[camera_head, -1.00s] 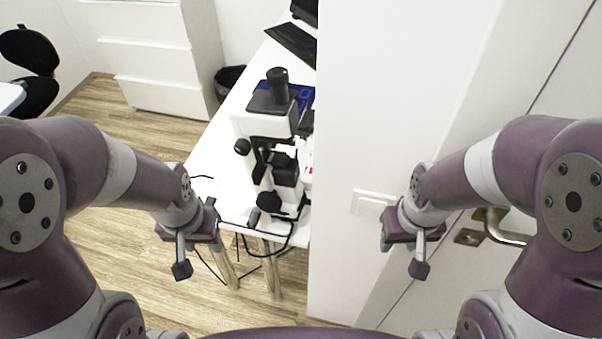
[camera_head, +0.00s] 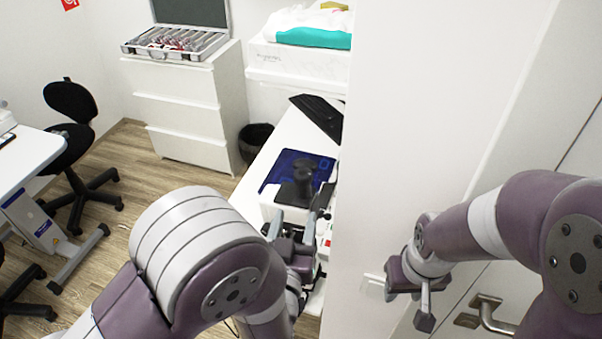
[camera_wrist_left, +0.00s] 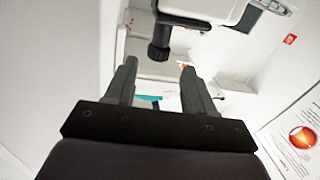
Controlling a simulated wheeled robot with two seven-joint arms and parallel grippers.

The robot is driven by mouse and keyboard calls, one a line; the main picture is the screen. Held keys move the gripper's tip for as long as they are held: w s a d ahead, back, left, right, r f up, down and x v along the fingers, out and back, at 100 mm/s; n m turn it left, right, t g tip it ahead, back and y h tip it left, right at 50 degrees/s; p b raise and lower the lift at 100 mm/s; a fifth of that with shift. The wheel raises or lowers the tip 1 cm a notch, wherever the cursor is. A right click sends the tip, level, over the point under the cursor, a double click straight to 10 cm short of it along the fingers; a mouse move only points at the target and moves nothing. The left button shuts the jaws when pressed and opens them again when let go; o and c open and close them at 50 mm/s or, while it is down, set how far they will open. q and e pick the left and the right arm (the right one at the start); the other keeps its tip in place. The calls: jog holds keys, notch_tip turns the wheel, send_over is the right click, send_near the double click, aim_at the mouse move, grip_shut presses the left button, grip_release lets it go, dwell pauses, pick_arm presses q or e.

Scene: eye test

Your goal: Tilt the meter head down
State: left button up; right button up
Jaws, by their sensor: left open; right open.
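The meter, a white device with a black upright cylinder (camera_head: 303,172) on top, stands on the white table. Its white head (camera_head: 270,203) is partly covered by my left arm, and its lower part is hidden. My left gripper (camera_head: 296,218) is open and empty at the near side of the head, fingers pointing toward it. In the left wrist view, a white part of the device (camera_wrist_left: 200,8) with a black knob (camera_wrist_left: 158,48) shows above and beyond the open fingers (camera_wrist_left: 158,76). Contact cannot be told. My right gripper (camera_head: 424,305) is open and empty, away from the meter, by the door.
A white wall or cabinet side (camera_head: 420,110) stands close to the right of the table. A blue mat (camera_head: 290,165) and black keyboard (camera_head: 318,116) lie behind the meter. A bin (camera_head: 256,138), drawers (camera_head: 185,105) and a chair (camera_head: 75,135) stand further off.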

aim_at(303, 187)
pick_arm(q)
jog(key=w+p, duration=0.1)
jog(key=w, duration=0.2)
jog(key=w+d+p, duration=0.1)
jog(key=w, duration=0.3)
jog(key=w+p, duration=0.1)
jog(key=w, duration=0.2)
jog(key=shift+w+d, duration=0.2)
jog(key=shift+d, duration=0.1)
jog(key=shift+w, duration=0.3)
grip_shut()
jog(key=w+a+f+n+b, duration=0.1)
jog(key=w+a+n+b, duration=0.1)
jog(key=a, duration=0.5)
jog(key=w+a+f+n+g+b, duration=0.1)
jog(key=w+a+f+n+b, duration=0.1)
jog(key=a, duration=0.6)
jog(key=w+a+f+n+b, duration=0.1)
jog(key=w+a+n+b, duration=0.2)
jog(key=a, duration=0.5)
jog(key=shift+w+f+n, duration=0.2)
jog(key=shift+f+n, duration=0.1)
jog(key=shift+f, duration=0.05)
